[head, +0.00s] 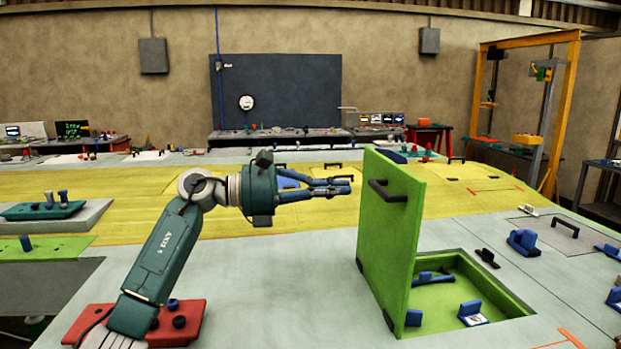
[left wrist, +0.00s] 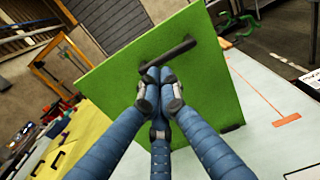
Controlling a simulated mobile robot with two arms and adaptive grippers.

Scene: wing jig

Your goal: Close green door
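The green door (head: 400,235) stands open and upright at the left side of a green-lined recess (head: 465,300) in the bench. Its black bar handle (head: 388,191) is near the top of the face toward my left arm; it also shows in the left wrist view (left wrist: 168,54). My left gripper (head: 350,186) is just left of the door, at about handle height. Its blue fingers (left wrist: 158,80) are drawn together at the tips, with nothing seen between them. The tips appear just below the handle in the wrist view; whether they touch the door I cannot tell. My right gripper is out of view.
Inside the recess are blue parts (head: 472,313). More blue fixtures (head: 524,242) and a black handle (head: 562,226) are on the grey bench to the right. A red block (head: 180,325) lies below my left arm. The bench between that block and the door is clear.

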